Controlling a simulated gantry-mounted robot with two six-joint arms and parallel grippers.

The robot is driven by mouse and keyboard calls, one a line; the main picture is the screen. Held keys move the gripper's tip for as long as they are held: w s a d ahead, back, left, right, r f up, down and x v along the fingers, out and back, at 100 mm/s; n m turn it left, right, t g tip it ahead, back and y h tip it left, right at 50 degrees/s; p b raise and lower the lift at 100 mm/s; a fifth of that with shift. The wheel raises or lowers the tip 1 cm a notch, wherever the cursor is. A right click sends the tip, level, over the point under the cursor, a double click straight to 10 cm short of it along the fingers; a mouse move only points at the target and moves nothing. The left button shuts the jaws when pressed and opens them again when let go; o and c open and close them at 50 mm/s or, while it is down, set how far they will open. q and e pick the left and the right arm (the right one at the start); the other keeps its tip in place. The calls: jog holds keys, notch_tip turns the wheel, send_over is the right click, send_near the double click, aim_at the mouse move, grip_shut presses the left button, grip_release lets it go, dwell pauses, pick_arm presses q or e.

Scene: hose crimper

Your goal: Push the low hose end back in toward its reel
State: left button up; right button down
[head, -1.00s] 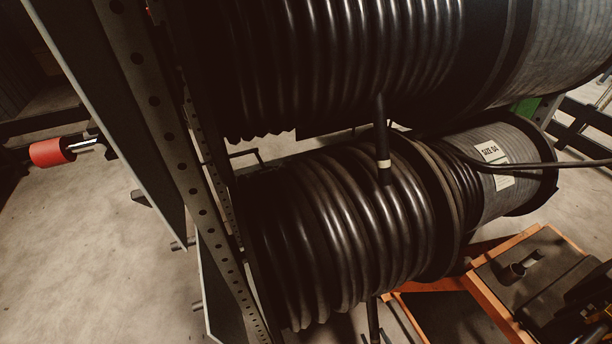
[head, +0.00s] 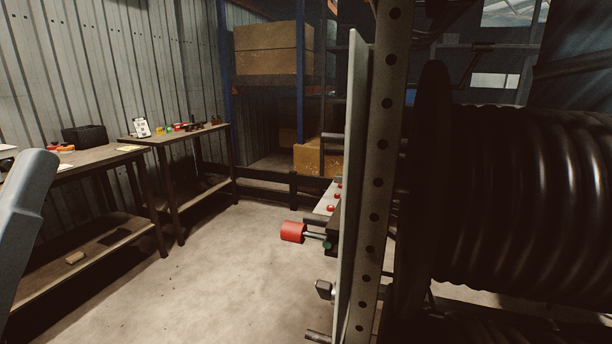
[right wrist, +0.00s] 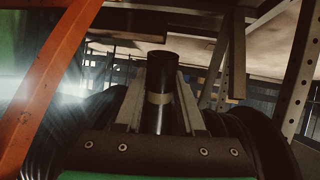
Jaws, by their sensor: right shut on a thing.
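In the right wrist view, a black hose end (right wrist: 161,72) with a pale band stands between the two grey fingers of my right gripper (right wrist: 160,92), which is shut on it. Dark curved reel parts (right wrist: 258,140) lie on both sides behind the fingers. In the head view, a large reel of ribbed black hose (head: 535,200) fills the right side. The hose end and my right gripper do not show in the head view. My left gripper is not in view; a grey link at the far left looks like part of my arm.
A perforated steel upright (head: 378,190) stands left of the reel. A red-ended handle (head: 292,232) sticks out beyond it. Workbenches (head: 175,138) line the left wall. Shelving with boxes (head: 272,50) stands behind. The floor (head: 225,270) between is clear. An orange bar (right wrist: 45,85) crosses the wrist view's left.

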jog(key=shift+w+d+r+p, duration=0.4)
jog(key=shift+w+r+p, duration=0.65)
jog(key=shift+r+p, duration=0.85)
jog(key=shift+w+d+r+p, duration=0.35)
jog(key=shift+w+r+p, duration=0.7)
jog(key=shift+r+p, duration=0.85)
jog(key=shift+w+d+r+p, duration=0.4)
jog(key=shift+w+r+p, duration=0.85)
jog(key=shift+r, duration=1.15)
jog(key=shift+s, duration=0.25)
jog(key=shift+c, duration=2.4)
grip_release()
jog(key=shift+f, duration=0.1)
jog(key=p+v, duration=0.5)
jog(key=v, duration=0.3)
